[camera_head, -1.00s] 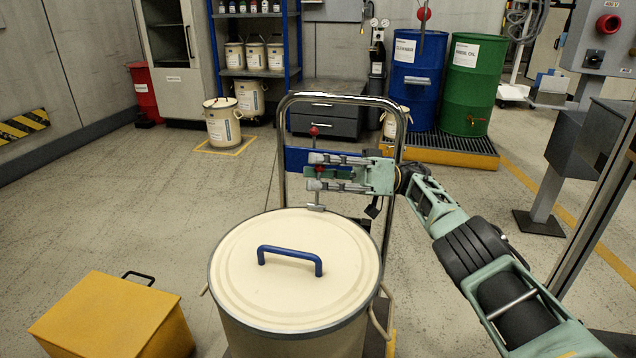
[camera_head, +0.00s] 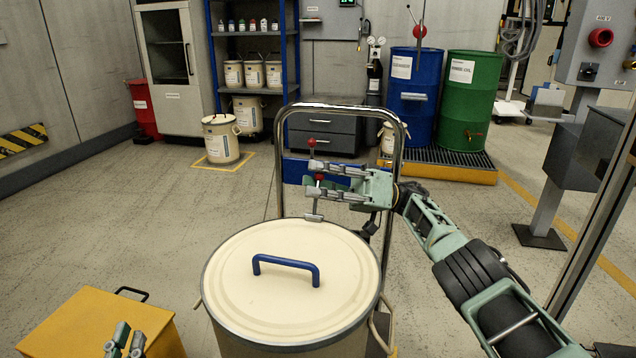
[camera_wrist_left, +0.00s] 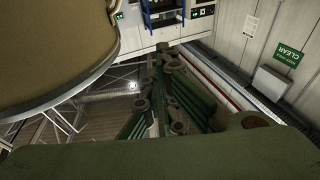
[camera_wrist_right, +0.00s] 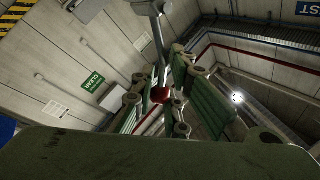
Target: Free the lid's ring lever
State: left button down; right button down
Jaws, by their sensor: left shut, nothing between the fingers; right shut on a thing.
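A cream drum with a round lid (camera_head: 225,285) and blue lid handle (camera_head: 286,263) stands at the bottom middle of the head view. The right wrist view shows the bar (camera_wrist_right: 152,25) and a red knob between the fingers. My left gripper (camera_head: 128,340) is shut and empty at the bottom left, left of the drum. The drum's side (camera_wrist_left: 50,50) fills the left wrist view's upper left.
A yellow box (camera_head: 75,325) with a black handle is left of the drum. A metal trolley frame (camera_head: 282,150) rises behind the drum. Blue (camera_head: 415,90) and green (camera_head: 470,95) drums stand far behind on a yellow pallet.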

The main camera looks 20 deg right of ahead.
jog(key=c, duration=1.9)
grip_release()
notch_tip(320, 180, up, 10)
